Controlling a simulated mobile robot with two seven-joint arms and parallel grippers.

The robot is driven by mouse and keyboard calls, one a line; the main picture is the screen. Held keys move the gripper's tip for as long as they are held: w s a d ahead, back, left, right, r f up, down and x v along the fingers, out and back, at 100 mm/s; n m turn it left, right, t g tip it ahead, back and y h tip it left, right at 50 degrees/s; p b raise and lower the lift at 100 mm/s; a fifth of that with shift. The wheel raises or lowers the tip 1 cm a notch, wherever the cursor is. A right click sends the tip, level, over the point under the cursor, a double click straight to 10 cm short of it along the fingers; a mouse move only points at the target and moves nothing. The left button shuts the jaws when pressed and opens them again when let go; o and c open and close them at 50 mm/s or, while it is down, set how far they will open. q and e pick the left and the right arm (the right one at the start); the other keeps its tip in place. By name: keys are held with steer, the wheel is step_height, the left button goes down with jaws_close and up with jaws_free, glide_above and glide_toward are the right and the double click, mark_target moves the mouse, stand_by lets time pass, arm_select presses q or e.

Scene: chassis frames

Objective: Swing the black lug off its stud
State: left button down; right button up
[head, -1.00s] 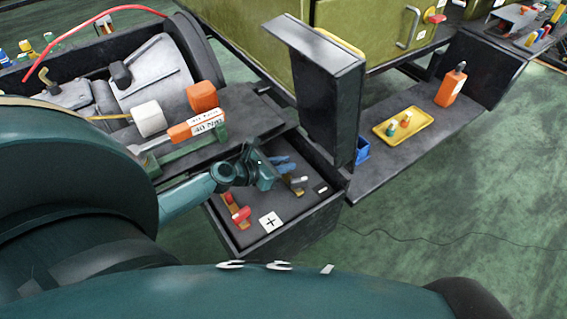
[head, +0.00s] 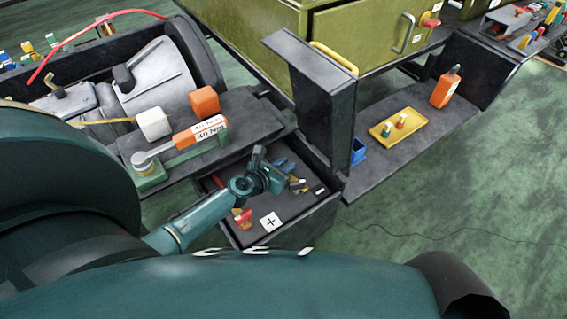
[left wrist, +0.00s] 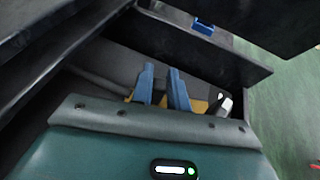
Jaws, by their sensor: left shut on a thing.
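My left gripper (head: 284,166) reaches into an open-topped dark box (head: 232,238). Its two blue fingers show in the left wrist view (left wrist: 161,78), a small gap apart, shut on a dark thing that looks like the black lug. The lug is mostly hidden by the fingers and hand, so its seat on the stud cannot be made out. A tan block (head: 301,187) sits beside the fingers; in the left wrist view it is yellowish (left wrist: 198,105), with a small white-and-black part (left wrist: 223,103) at its right. My right gripper is not in view.
A red part (head: 243,218) and a white plus label (head: 270,222) lie at the box's near side. An orange torque wrench (head: 200,133) lies on the shelf left. A yellow tray (head: 381,138) stands right.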

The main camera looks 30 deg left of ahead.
arm_select(q)
steer(key=c, duration=1.6)
jaws_free()
steer(key=shift+c, duration=0.2)
steer(key=shift+o, duration=1.4)
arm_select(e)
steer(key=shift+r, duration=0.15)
arm_select(q)
steer(key=shift+s, duration=0.1)
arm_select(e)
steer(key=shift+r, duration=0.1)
arm_select(q)
steer(key=shift+s+a+r, duration=0.1)
steer(key=shift+s+r, duration=0.1)
steer(key=shift+s, duration=0.05)
steer(key=p+v, duration=0.2)
steer(key=v, duration=0.9)
steer(key=shift+s+p, duration=0.1)
steer(key=shift+p, duration=0.3)
steer(key=shift+s+a+r, duration=0.15)
steer(key=shift+s+r, duration=0.15)
steer(key=shift+s, duration=0.25)
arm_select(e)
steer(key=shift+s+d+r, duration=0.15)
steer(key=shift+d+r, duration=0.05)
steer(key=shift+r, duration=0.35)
